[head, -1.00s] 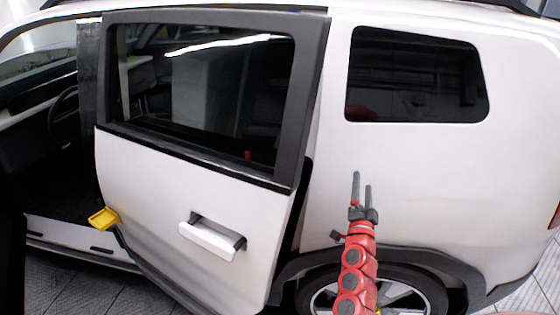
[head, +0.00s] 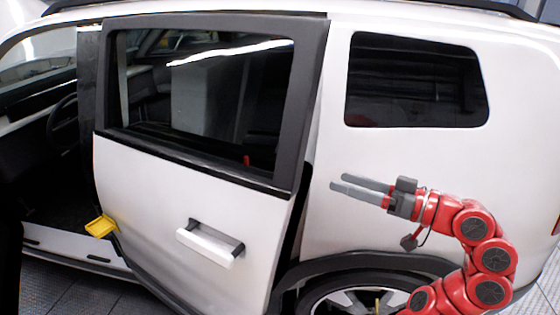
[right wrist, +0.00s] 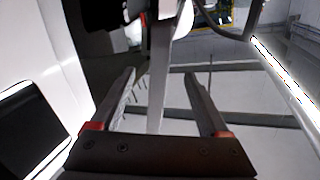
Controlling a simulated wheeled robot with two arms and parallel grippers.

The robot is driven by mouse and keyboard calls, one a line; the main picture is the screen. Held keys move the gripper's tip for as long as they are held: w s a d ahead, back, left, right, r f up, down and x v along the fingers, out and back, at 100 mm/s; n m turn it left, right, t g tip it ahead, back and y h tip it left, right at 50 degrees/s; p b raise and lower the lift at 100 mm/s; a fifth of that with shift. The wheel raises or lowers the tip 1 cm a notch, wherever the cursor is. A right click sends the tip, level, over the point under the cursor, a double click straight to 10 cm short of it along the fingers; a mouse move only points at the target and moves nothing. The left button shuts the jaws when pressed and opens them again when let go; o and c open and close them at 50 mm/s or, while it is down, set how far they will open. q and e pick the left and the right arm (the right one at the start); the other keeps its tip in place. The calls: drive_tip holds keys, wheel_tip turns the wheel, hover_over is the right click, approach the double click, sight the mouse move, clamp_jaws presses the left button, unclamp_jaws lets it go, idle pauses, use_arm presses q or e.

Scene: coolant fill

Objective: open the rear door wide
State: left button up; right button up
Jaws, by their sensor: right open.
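The white rear door (head: 130,175) of the car, with a dark window, stands slightly ajar. Its rear edge stands off the body, with a dark gap (head: 292,235) behind it. Its white handle (head: 207,247) sits low in the door's outer panel. My right gripper (head: 339,183) is open and empty, in front of the white rear body panel, to the right of the door. Its fingers point left, toward the door's rear edge, and do not appear to touch it. The right wrist view shows both fingers apart (right wrist: 160,78). My left gripper is not in view.
The rear wheel (head: 365,297) and its dark arch are below my right arm. A small yellow piece (head: 100,226) is at the door's lower front edge. The front doorway (head: 50,170) is open. The tiled floor (head: 60,285) shows at lower left.

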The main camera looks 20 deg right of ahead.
sight(280, 162)
drive_tip(key=p+x, duration=0.4)
drive_tip(key=x, duration=1.1)
drive_tip(key=shift+w+r, duration=0.1)
drive_tip(key=shift+w, duration=0.05)
drive_tip(key=shift+w+a, duration=0.2)
drive_tip(key=shift+w, duration=0.15)
clamp_jaws()
idle(0.4)
